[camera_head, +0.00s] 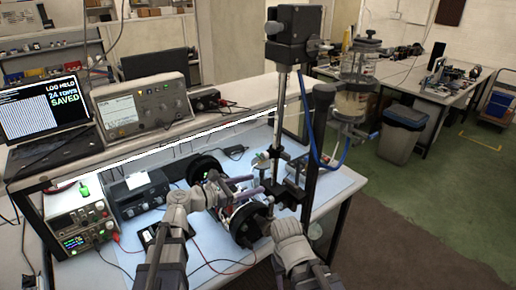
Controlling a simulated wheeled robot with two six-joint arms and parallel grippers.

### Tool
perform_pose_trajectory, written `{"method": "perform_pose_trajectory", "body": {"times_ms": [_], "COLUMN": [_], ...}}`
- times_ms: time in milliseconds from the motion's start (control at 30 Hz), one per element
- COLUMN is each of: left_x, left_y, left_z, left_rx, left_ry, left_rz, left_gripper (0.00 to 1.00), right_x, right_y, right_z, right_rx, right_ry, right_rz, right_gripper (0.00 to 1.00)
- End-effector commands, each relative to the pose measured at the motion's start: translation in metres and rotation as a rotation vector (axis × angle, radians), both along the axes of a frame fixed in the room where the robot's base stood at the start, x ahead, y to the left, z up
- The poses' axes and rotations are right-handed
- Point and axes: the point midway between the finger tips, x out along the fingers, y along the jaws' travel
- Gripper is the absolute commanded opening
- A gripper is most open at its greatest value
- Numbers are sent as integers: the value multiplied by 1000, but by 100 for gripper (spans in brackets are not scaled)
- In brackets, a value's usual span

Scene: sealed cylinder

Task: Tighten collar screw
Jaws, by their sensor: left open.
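The sealed cylinder (205,170) lies on the blue mat, a dark body with black end flanges; my left arm partly covers it. Beside it stands a vertical stand with a metal rod (282,120), a black head box (293,35) and a dark clamp block (290,194) low down. I cannot make out the collar screw itself. My left gripper (256,185) reaches across the cylinder, its open fingers pointing right toward the lower rod. My right arm comes up from the bottom, close to the cylinder's near flange; its fingertips are too unclear to read.
The laptop (40,108) reads "LOG HELD 24 rows SAVED". A bench instrument (143,107) stands on the shelf, and a power supply (80,229) stands on the bench. Red and black leads cross the mat. A blue cable hangs by the black post (318,130). Open floor lies right.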

Motion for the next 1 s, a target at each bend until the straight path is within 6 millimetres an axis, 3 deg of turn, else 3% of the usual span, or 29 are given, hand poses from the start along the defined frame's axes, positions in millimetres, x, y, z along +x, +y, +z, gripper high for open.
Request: {"method": "perform_pose_trajectory", "body": {"times_ms": [33, 100, 333, 467, 800, 1000], "left_x": [9, 16, 22, 27, 61, 72], "left_y": [14, 27, 40, 35, -3, -16], "left_z": [19, 34, 48, 47, 47, 47], "left_rx": [-89, -189, -298, -297, -293, -293], "left_ry": [34, 70, 112, 111, 110, 110], "left_rz": [48, 92, 133, 131, 128, 129], "left_gripper": [64, 64, 64, 64, 64, 64], "right_x": [0, 0, 0, 0, 0, 0], "right_y": [0, 0, 0, 0, 0, 0], "right_z": [8, 11, 12, 12, 12, 12], "right_rx": [0, 0, 0, 0, 0, 0], "right_ry": [0, 0, 0, 0, 0, 0], "right_rz": [-1, -1, -2, -2, -2, -2], "right_gripper": [52, 52, 52, 52, 52, 52]}}
